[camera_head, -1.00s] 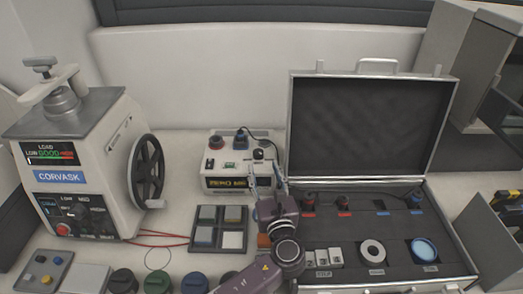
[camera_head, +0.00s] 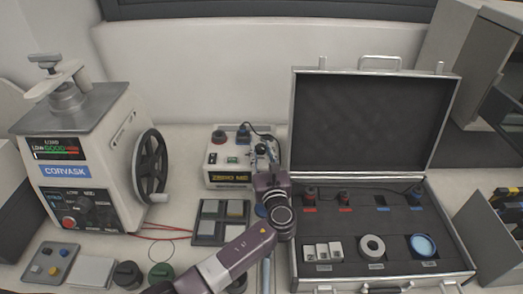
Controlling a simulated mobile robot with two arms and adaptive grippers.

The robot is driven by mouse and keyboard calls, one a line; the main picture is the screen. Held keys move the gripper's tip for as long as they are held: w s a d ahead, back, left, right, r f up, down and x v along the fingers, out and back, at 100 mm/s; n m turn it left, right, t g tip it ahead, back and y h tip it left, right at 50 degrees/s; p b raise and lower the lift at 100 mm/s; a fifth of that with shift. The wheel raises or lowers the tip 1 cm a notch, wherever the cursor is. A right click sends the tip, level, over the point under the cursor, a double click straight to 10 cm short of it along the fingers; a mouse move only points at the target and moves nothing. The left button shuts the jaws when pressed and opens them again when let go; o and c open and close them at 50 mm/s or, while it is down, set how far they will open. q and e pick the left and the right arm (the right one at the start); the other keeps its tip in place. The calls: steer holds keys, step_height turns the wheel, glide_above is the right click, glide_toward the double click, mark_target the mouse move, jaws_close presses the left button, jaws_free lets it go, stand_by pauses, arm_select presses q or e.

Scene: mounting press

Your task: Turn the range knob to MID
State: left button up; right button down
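A white meter box (camera_head: 226,170) stands at the back centre, with a yellow-lit display on its lower front. In the earlier view a dark knob shows on its upper right face. Now my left gripper (camera_head: 261,153) is in front of that spot and mostly hides the knob. Its fingers are at or very near the knob. I cannot tell whether they touch or close on it. A second dark knob (camera_head: 85,206) with small labels above it sits on the CORVASK press panel at left, clear of the gripper. My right gripper is not in view.
The press (camera_head: 107,150) has a large handwheel (camera_head: 151,167) on its right side. A tray of square blocks (camera_head: 206,239) lies in front of the meter box. An open case (camera_head: 456,258) with fittings stands at right, close to my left arm.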

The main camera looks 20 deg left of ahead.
arm_select(q)
jaws_close()
